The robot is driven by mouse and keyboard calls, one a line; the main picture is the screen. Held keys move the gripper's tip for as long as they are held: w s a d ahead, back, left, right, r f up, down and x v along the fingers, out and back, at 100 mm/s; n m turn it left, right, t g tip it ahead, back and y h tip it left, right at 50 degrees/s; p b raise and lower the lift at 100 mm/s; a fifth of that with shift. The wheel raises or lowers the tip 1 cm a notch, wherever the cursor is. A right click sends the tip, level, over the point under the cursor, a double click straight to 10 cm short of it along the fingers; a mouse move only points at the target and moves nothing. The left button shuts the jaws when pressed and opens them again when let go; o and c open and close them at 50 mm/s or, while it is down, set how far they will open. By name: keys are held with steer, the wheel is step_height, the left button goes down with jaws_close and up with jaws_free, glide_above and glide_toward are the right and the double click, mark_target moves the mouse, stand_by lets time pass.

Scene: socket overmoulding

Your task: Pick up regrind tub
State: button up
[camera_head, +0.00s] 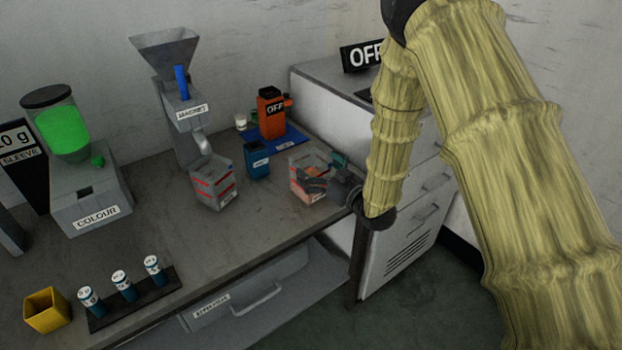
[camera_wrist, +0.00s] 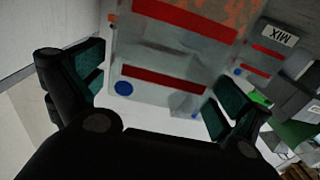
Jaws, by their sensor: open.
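A clear tub with red bands and orange-brown contents (camera_head: 299,186), which I take to be the regrind tub, stands near the right end of the bench. The small label on its front is too small to read. My gripper (camera_head: 329,172) is at the tub's right side, its fingers partly covering it. In the wrist view, the tub's wall with two red bands and a blue dot (camera_wrist: 165,73) fills the space ahead of my open gripper (camera_wrist: 158,88). One teal-padded finger is on each side of it. I cannot tell whether the pads touch the tub.
A similar banded tub (camera_head: 212,188) stands under the MAGNET hopper (camera_head: 185,115); the wrist view shows a tub labelled MIX (camera_wrist: 262,52). A blue cup (camera_head: 257,163) and an orange OFF device (camera_head: 270,112) stand close by. A white cabinet (camera_head: 325,105) adjoins the bench.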

steer(key=shift+x, duration=1.45)
steer(key=c, duration=1.6)
